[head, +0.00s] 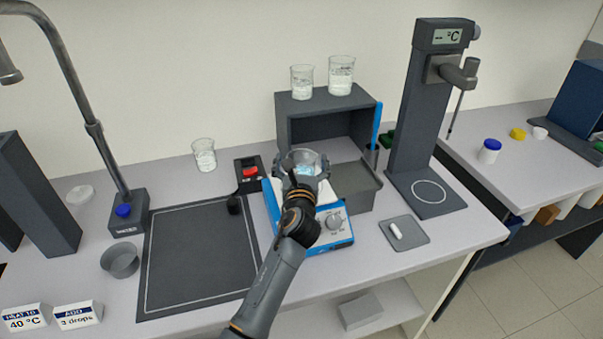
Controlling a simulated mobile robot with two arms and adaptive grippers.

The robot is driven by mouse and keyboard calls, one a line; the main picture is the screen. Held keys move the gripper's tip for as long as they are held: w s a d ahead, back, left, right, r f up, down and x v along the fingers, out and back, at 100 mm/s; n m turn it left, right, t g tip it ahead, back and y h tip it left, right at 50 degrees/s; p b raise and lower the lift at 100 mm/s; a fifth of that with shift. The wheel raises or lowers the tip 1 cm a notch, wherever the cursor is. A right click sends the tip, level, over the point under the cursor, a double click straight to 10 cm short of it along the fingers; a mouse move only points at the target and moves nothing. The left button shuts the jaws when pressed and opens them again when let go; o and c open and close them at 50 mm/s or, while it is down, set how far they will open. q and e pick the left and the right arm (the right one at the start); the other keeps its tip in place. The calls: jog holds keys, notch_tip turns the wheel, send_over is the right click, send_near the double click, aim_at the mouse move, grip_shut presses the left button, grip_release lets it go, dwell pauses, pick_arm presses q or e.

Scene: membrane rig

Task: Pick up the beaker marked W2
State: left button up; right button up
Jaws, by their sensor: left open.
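Two clear beakers with white labels stand on top of the dark box shelf: a smaller one (302,84) and a larger one (341,78). Another labelled beaker (204,156) stands on the bench at the back left. A wider glass vessel (301,157) with something pale blue is over the blue and white stirrer plate (333,236). I cannot read which one is marked W2. My left gripper (303,177) is open, with its fingers at the sides of the wide vessel; contact is unclear. The gripper hides part of the plate. My right gripper is out of view.
A tall dark stand (418,120) with a display rises on the right. A grey tap-like post (95,130) stands left of the dark mat (200,258), which is bare. A grey bowl (120,261) and two cards lie at the front left.

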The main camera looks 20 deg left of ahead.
pick_arm(q)
jog(key=c, duration=1.3)
jog(key=shift+c, duration=0.9)
jog(key=shift+r, duration=0.1)
